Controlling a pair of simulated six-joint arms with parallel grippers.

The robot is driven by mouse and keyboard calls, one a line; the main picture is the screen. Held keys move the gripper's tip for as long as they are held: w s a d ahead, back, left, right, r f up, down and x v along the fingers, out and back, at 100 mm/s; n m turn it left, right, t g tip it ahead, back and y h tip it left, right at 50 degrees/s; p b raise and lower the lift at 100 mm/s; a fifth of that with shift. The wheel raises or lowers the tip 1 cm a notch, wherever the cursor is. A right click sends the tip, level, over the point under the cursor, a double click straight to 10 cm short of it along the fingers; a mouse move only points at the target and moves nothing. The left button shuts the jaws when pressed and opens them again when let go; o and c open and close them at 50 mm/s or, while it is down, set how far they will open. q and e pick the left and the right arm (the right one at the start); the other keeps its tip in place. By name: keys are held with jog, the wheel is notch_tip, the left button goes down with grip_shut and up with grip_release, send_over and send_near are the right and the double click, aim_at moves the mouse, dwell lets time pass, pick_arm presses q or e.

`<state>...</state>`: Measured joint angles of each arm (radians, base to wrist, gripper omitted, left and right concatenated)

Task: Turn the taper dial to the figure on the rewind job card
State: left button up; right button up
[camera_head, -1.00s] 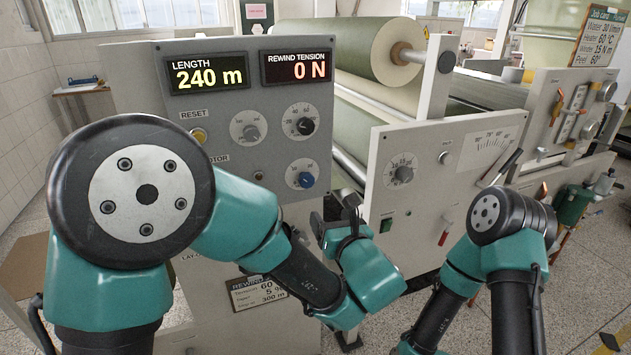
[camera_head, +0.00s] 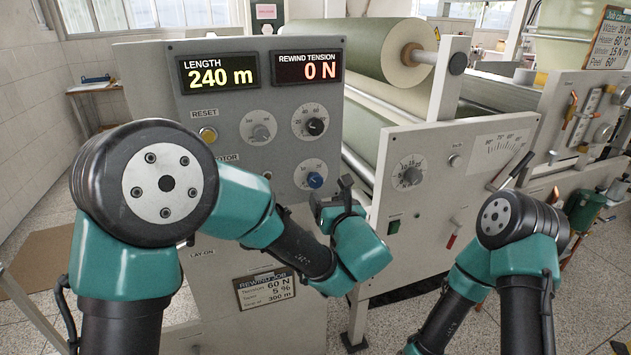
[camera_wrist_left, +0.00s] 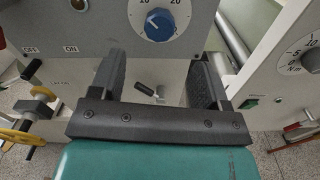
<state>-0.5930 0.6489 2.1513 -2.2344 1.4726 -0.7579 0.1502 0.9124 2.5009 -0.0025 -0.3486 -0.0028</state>
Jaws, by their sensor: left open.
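The rewind panel carries a blue dial (camera_head: 315,179) with a scale showing 10 and 20, a black dial (camera_head: 315,126) above it and a grey dial (camera_head: 259,131) at upper left. Their names are too small to read or hidden. The blue dial also shows at the top of the left wrist view (camera_wrist_left: 159,25). The rewind job card (camera_head: 265,287), low on the panel, reads 60 N, 5 % and 300 m. My left gripper (camera_head: 336,195) is open and empty, just below and right of the blue dial; its fingers frame the space below it in the wrist view (camera_wrist_left: 160,60).
Displays read length 240 m (camera_head: 216,76) and rewind tension 0 N (camera_head: 308,68). A machine side plate with another dial (camera_head: 408,172) stands close right of my left gripper. My right arm (camera_head: 505,220) shows at right; its gripper is out of view.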

aim_at(317, 182)
pick_arm(q)
jog(key=x, duration=1)
jog(key=shift+a, duration=0.1)
jog(key=c, duration=0.9)
